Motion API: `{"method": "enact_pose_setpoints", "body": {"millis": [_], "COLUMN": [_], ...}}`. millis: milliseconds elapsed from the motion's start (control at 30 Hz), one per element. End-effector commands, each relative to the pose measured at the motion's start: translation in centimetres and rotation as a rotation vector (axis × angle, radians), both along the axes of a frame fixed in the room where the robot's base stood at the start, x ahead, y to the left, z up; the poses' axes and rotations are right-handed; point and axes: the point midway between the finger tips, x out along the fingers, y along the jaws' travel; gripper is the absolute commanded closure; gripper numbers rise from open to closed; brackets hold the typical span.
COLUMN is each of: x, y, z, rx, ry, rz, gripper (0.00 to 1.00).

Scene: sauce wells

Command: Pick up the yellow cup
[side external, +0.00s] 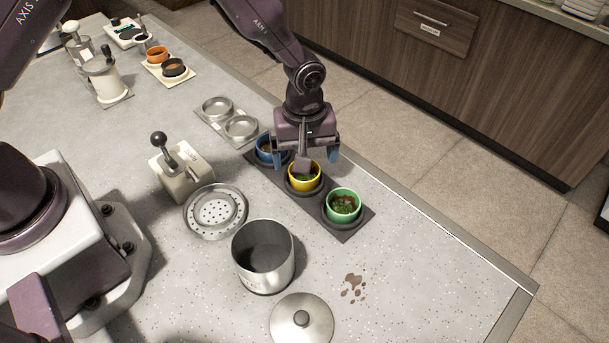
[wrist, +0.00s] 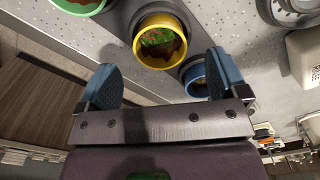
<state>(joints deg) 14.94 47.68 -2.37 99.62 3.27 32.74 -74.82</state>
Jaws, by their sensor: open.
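The yellow cup (side external: 305,177) stands upright in the middle well of a dark tray (side external: 327,229), with green and reddish-brown contents. In the wrist view the yellow cup (wrist: 162,43) is at the top centre, beyond the fingertips. My gripper (side external: 304,153) is open and empty above the tray, near the yellow and blue cups. Its blue fingers spread to either side in the wrist view (wrist: 168,72). The blue cup (side external: 268,148) is partly hidden behind my gripper. It also shows between the fingers in the wrist view (wrist: 197,80). I cannot tell the exact height of the fingertips.
A green cup (side external: 343,207) sits in the near tray well. A steel pot (side external: 263,258), a lid (side external: 301,322) and a perforated plate (side external: 215,212) lie nearby. A brown spill (side external: 353,288) marks the counter. The counter's edge (side external: 440,232) runs along the right.

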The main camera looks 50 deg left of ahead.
Motion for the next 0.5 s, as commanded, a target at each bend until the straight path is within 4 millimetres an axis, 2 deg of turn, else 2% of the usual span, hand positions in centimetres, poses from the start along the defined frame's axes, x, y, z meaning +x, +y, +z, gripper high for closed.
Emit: {"method": "enact_pose_setpoints", "body": {"millis": [200,300,500], "x": [0.2,0.3,0.3], "y": [0.3,0.3,0.3], "z": [-3.4,-4.2,-4.4], "rx": [0.000,0.000,-0.001], "ry": [0.004,0.001,-0.001], "rz": [0.001,0.000,0.000], "gripper": [0.08,0.08,0.08]}}
